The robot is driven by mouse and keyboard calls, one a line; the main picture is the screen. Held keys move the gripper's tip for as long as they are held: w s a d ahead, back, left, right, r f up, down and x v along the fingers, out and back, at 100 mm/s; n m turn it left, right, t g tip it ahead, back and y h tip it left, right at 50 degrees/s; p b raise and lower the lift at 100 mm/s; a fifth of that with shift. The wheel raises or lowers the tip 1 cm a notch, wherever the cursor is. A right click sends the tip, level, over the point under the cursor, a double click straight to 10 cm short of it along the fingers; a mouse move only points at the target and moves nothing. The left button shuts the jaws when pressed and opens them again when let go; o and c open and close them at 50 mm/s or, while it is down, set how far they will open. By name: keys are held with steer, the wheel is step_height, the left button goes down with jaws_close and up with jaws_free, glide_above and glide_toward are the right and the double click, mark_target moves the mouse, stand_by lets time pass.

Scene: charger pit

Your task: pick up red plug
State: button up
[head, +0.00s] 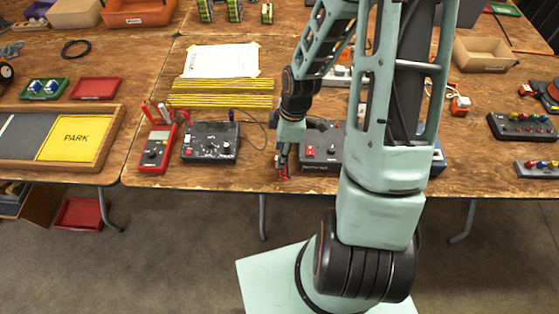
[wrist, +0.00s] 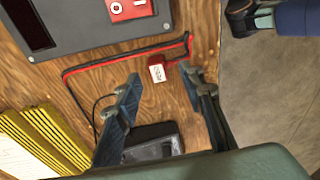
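The red plug (wrist: 160,72) has a white printed label and lies on the wooden table near its edge. A red and black cable runs from it along the side of a dark grey box with a red switch (wrist: 130,9). In the head view my gripper (head: 283,160) points down near the table's front edge, left of the switch box (head: 318,158). Whether the fingers touch the plug cannot be told.
A black box with knobs (head: 210,142) and a red multimeter (head: 156,148) stand to the left. Yellow strips (head: 222,93) and a paper sheet (head: 222,60) lie behind. The table's front edge and the floor are close to my gripper.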

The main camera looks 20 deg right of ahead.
steer(key=shift+w+a+f, duration=0.1)
steer(key=shift+f, duration=0.8)
steer(key=shift+w+a+f, duration=0.1)
steer(key=shift+f, duration=0.8)
steer(key=shift+c, duration=0.4)
jaws_close()
